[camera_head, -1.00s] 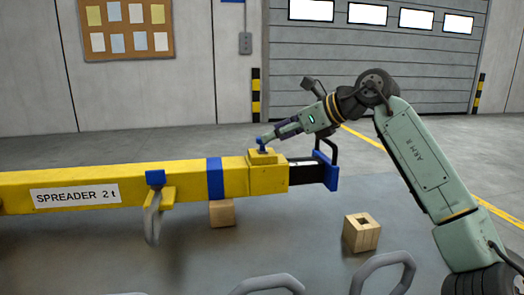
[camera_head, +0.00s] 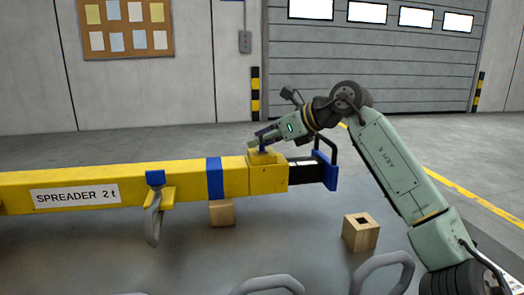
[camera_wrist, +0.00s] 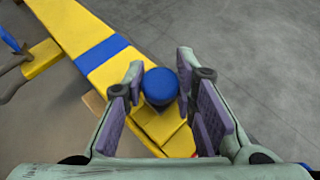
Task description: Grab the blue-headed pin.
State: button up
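The blue-headed pin (camera_wrist: 161,86) stands upright in the yellow block at the end of the yellow spreader beam. In the wrist view my gripper (camera_wrist: 160,64) is open, with one finger on each side of the pin's round head. How far the fingers reach down beside the pin is hard to tell.
The yellow beam (camera_head: 100,177) has a blue band and a hanging grey shackle (camera_head: 153,222). A blue end plate with a dark handle (camera_head: 331,170) stands just right of the pin. A wooden block with a square hole (camera_head: 361,232) sits on the grey surface; grey loops stand in front.

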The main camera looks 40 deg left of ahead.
grip_shut()
jog(key=shift+r, duration=0.1)
